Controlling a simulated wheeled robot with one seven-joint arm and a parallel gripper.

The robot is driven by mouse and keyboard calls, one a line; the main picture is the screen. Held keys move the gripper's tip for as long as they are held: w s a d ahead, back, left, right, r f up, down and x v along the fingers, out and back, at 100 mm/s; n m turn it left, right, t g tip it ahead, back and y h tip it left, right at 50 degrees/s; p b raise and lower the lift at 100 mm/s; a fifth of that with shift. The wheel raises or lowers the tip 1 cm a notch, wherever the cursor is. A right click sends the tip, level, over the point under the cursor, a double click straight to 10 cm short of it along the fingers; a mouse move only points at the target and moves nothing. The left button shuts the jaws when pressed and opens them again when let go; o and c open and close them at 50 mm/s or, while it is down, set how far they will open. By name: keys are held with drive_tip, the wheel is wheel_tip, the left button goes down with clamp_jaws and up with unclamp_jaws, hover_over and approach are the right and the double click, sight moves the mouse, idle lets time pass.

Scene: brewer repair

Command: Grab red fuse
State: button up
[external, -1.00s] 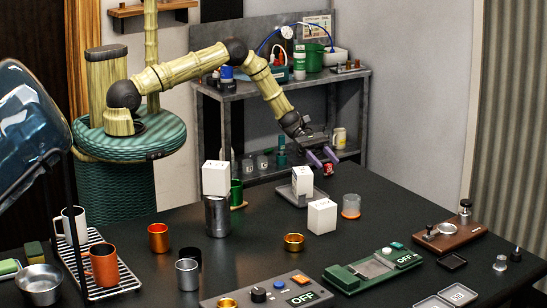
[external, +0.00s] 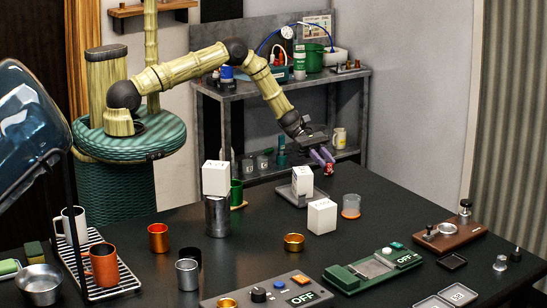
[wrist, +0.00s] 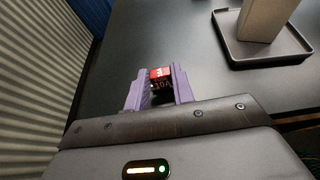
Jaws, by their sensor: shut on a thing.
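The red fuse (external: 327,169) sits between the purple fingertips of my gripper (external: 321,157). In the wrist view the red fuse (wrist: 160,74) shows a red top and a dark face marked "10A". The purple fingers of my gripper (wrist: 158,88) press on it from both sides, so the gripper is shut on it. In the external view the fuse is small, at the far edge of the black table, and I cannot tell for sure whether it touches the tabletop.
A white block (external: 302,179) on a grey tray (external: 287,194) stands just left of my gripper. Another white block (external: 322,216) and a clear glass on an orange coaster (external: 351,205) stand nearer the camera. A grey shelf (external: 345,76) stands behind.

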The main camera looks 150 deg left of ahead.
wheel_tip(320, 180, up, 10)
drive_tip(key=b, duration=0.2)
drive_tip(key=shift+b, duration=0.4)
